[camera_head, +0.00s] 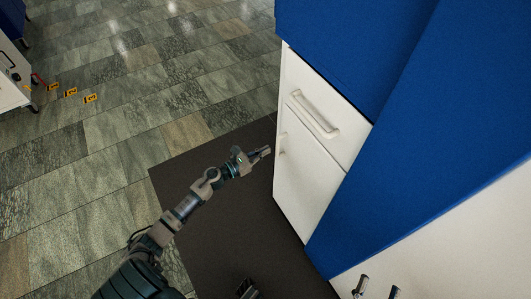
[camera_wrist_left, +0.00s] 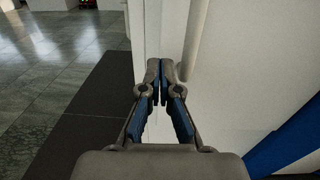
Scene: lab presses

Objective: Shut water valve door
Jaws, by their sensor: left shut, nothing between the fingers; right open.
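My left gripper (camera_head: 267,151) is shut and empty, just left of the door near the handle. In the left wrist view, its closed fingertips (camera_wrist_left: 161,68) point at a white panel (camera_wrist_left: 225,85) and a vertical bar (camera_wrist_left: 196,40); contact is unclear. My right gripper (camera_head: 378,291) shows only its spread fingertips at the bottom edge, open.
The drawer front (camera_head: 335,110) carries a larger white handle (camera_head: 313,115). A big blue housing (camera_head: 440,130) stands above and to the right. A dark mat (camera_head: 215,200) lies on the tiled floor left of the cabinet.

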